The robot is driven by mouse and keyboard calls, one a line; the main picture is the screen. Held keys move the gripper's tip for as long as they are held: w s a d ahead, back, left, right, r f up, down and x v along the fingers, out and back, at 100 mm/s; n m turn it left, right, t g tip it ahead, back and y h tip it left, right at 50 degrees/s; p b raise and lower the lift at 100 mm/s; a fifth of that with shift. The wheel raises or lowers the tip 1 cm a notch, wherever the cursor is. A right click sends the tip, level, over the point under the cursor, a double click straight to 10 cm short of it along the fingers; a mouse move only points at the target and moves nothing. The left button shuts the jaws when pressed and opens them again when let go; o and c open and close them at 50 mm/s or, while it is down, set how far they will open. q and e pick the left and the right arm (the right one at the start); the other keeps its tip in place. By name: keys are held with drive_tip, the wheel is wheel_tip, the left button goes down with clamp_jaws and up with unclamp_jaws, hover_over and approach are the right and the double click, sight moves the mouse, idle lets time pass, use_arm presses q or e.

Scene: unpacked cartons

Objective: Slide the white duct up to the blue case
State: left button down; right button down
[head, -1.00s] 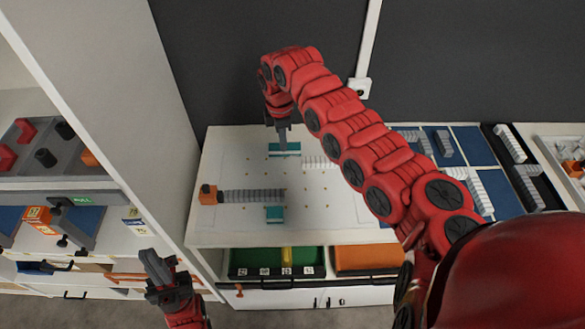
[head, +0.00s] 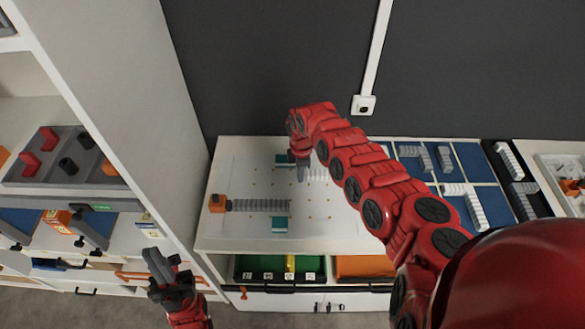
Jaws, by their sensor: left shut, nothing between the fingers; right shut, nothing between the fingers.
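A white ribbed duct (head: 318,175) lies on the white board (head: 235,180); its right part is hidden behind my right arm. My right gripper (head: 301,180) is shut and empty, pointing down at the duct's left end; I cannot tell whether it touches. A teal-blue block (head: 282,160), perhaps the blue case, lies just behind and left of it, partly covered by the gripper. I cannot tell which is the case. My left gripper (head: 160,265) is shut and empty, low at the left, away from the board.
A white cabinet (head: 125,120) stands at the left. Blue trays (head: 475,160) with ribbed pieces lie right. Green (head: 262,265) and orange bins (head: 360,266) sit below.

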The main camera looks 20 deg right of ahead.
sight(310, 175)
drive_tip(key=shift+s+d, duration=0.1)
drive_tip(key=shift+d, duration=0.25)
drive_tip(key=shift+s+d, duration=0.15)
drive_tip(key=shift+d, duration=1.05)
drive_tip(key=shift+a, duration=0.1)
drive_tip(key=a, duration=0.1)
drive_tip(key=a+b, duration=0.2)
drive_tip(key=a, duration=0.1)
drive_tip(key=shift+w, duration=0.35)
wheel_tip(310, 175, up, 10)
drive_tip(key=b, duration=0.3)
